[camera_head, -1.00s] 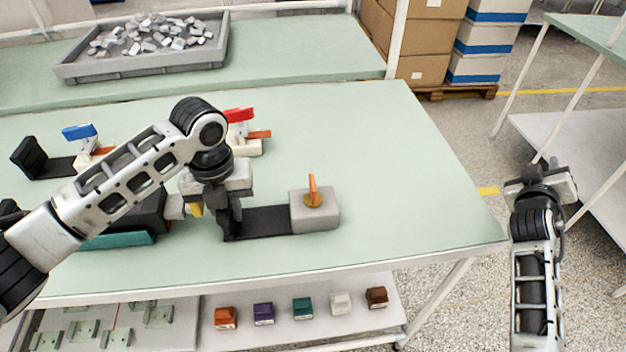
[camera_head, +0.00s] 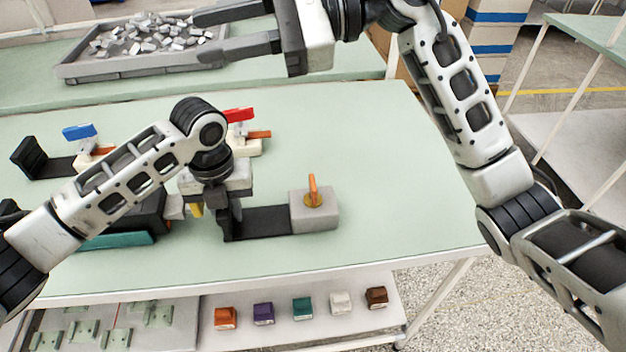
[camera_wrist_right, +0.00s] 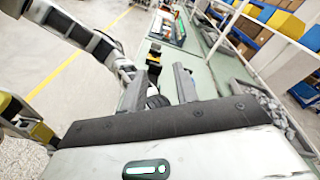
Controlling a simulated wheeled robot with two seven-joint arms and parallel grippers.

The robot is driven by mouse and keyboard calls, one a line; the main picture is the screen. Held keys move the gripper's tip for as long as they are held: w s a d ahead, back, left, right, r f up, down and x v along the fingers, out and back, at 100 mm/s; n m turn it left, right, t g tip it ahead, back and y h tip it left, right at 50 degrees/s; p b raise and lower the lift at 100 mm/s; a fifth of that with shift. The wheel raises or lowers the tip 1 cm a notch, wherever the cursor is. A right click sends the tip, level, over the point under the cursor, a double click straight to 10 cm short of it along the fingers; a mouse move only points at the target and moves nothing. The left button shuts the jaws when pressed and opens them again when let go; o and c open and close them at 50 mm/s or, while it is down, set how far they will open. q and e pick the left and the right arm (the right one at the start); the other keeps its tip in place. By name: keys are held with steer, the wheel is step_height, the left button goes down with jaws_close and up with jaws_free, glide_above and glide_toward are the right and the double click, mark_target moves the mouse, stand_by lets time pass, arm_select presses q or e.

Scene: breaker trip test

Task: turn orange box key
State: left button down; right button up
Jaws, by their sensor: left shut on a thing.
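The orange key (camera_head: 313,190) stands upright on a grey box (camera_head: 316,214) at the right end of a black base plate (camera_head: 268,221), in the head view. My left gripper (camera_head: 229,222) points down at the left end of this plate and is shut on its black upright end piece, which the fingers largely hide. My right gripper (camera_head: 198,36) is high in the head view, well above and left of the key, with its fingers apart and nothing between them. In the right wrist view its two fingers (camera_wrist_right: 160,85) are also apart; the key cannot be made out there.
A blue-handled fixture (camera_head: 80,132) and a red-handled fixture (camera_head: 240,116) stand farther back on the green table (camera_head: 400,200). A grey tray (camera_head: 140,74) of pale pieces lies behind. Small coloured blocks (camera_head: 302,308) sit on the lower shelf. The table right of the key is clear.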

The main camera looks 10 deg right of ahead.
steer(key=s+a+f+n+g+h, duration=0.3)
steer(key=s+a+f+n+h, duration=0.3)
steer(key=f, duration=0.4)
steer(key=n+t+h, duration=0.3)
steer(key=n+h, duration=0.2)
steer(key=h, duration=0.6)
glide_toward(313, 182)
step_height(313, 182, down, 10)
steer(key=shift+d+f, duration=0.15)
steer(key=shift+c, duration=0.3)
jaws_close()
